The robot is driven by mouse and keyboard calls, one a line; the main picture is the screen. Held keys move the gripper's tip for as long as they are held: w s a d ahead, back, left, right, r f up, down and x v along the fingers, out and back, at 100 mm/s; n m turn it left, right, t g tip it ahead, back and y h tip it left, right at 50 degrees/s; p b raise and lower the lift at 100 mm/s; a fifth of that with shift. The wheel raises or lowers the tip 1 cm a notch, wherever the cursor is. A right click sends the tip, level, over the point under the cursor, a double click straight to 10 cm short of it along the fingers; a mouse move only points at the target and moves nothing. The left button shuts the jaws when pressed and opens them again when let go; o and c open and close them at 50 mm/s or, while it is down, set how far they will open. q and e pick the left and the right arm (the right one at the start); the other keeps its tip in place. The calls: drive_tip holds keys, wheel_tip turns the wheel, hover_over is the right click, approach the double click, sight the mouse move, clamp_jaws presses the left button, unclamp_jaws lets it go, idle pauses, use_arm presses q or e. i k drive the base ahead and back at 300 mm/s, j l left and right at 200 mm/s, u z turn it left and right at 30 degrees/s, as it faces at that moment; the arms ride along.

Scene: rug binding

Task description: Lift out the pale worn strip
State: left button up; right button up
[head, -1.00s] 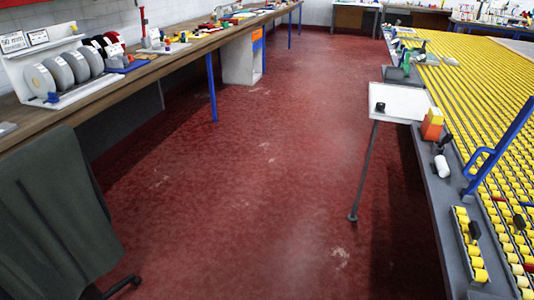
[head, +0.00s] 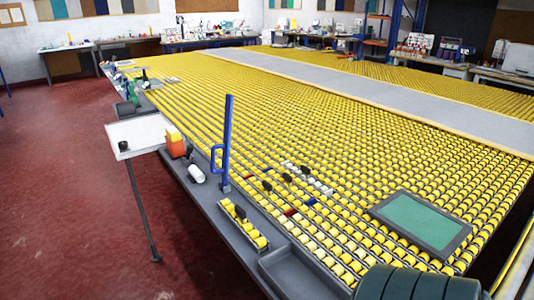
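The large table is a bed of yellow rollers (head: 300,120) in long rows. A short run of white rollers (head: 318,185) lies among the yellow ones near the front edge, with small black knobs (head: 287,178) beside it. Paler, cream-coloured rollers (head: 322,257) also show along the near edge. I cannot tell for sure which of these is the pale worn strip. Neither of my grippers is in view.
A separate short strip of yellow rollers (head: 243,224) lies on the grey ledge beside a blue upright with a handle (head: 226,145). An orange and yellow block (head: 175,143), white roll (head: 196,174), white stand (head: 137,135) and green panel (head: 420,220) are near. Red floor lies left.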

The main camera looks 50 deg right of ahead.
sight(303, 175)
drive_tip(key=z, duration=1.85)
